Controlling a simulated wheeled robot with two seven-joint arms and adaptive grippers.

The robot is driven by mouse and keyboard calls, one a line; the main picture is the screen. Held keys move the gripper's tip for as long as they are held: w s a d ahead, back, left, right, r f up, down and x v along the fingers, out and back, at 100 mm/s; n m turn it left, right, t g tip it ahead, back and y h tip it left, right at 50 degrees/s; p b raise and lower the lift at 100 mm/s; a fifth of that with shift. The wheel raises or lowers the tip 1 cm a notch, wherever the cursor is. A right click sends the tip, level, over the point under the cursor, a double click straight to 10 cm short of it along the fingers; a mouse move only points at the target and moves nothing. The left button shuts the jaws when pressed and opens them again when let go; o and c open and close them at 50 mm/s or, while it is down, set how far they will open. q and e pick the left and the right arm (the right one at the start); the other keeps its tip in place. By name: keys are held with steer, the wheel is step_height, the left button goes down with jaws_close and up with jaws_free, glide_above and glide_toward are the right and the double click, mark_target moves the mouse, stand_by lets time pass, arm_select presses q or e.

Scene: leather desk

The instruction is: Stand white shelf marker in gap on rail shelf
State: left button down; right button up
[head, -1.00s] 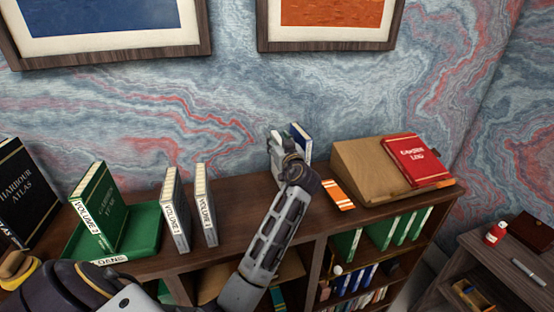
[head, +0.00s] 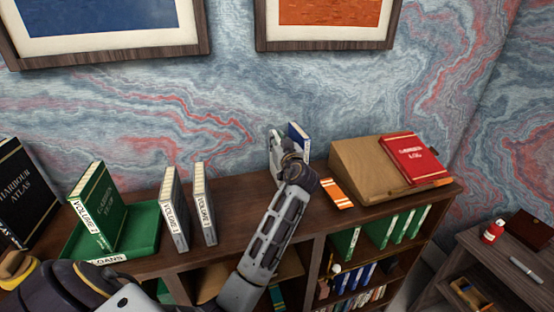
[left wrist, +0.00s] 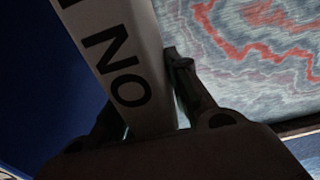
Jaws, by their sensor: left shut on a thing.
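My left gripper (head: 290,160) reaches over the back of the wooden shelf top, its arm rising from the bottom of the head view. A blue book (head: 300,136) stands just behind the gripper. Whether the marker's lower end touches the shelf is hidden.
Two grey volumes (head: 173,205) (head: 204,203) stand upright with a gap between them. A green tray (head: 145,243) with a green book (head: 95,205) is at left. An orange-and-white striped piece (head: 338,193) lies right of the gripper, before a wooden slope (head: 362,165) with a red book (head: 415,158).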

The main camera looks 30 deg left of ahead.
arm_select(q)
steer(key=shift+r, duration=0.15)
arm_select(e)
steer(key=shift+d, duration=0.15)
arm_select(q)
steer(key=shift+r, duration=0.85)
step_height(320, 180, up, 7)
steer(key=shift+f+b, duration=0.1)
steer(key=shift+b, duration=0.65)
steer(key=shift+r, duration=0.65)
arm_select(e)
steer(key=shift+f, duration=0.8)
steer(key=shift+d, duration=0.1)
